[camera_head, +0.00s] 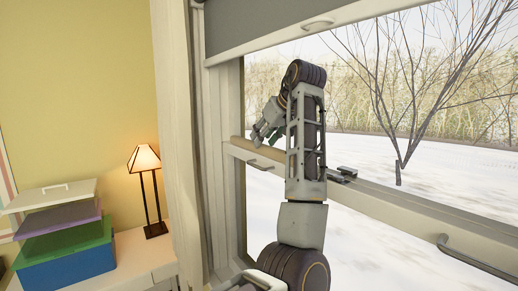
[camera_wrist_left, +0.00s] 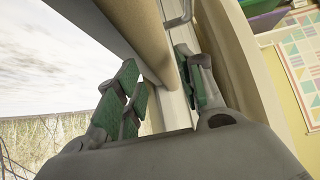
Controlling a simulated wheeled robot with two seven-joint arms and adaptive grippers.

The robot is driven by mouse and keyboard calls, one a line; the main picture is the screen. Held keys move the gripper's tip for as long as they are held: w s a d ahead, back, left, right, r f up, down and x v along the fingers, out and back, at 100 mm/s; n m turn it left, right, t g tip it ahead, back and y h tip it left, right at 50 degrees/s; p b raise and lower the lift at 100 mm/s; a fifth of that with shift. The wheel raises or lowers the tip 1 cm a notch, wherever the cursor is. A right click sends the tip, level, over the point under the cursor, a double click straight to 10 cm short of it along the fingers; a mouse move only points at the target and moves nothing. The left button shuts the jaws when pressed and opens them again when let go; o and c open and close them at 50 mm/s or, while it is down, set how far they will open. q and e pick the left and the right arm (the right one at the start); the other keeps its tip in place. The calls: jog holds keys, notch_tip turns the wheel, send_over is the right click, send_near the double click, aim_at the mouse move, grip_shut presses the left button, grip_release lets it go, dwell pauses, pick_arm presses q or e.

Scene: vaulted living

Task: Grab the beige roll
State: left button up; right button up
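The beige roll (camera_wrist_left: 145,40) is a long smooth cylinder along the window's middle rail. In the wrist view, its near end lies between the fingers of my left gripper (camera_wrist_left: 158,70). The green-padded fingers stand apart, with a visible gap between the roll and the right-hand finger; whether the left-hand finger touches it I cannot tell. In the head view, my left gripper (camera_head: 265,132) is at the rail, and a short piece of the roll (camera_head: 237,141) shows left of it. My right gripper is not in view.
The window frame (camera_head: 390,202) has handles, and a latch (camera_head: 347,172) stands right of my arm. A lit lamp (camera_head: 148,165) and stacked boxes (camera_head: 66,262) sit on a white cabinet (camera_head: 136,250) at left. A curtain (camera_head: 177,110) hangs beside the window.

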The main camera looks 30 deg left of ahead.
pick_arm(q)
jog(key=shift+x, duration=1.55)
jog(key=shift+c, duration=0.4)
jog(key=c, duration=0.7)
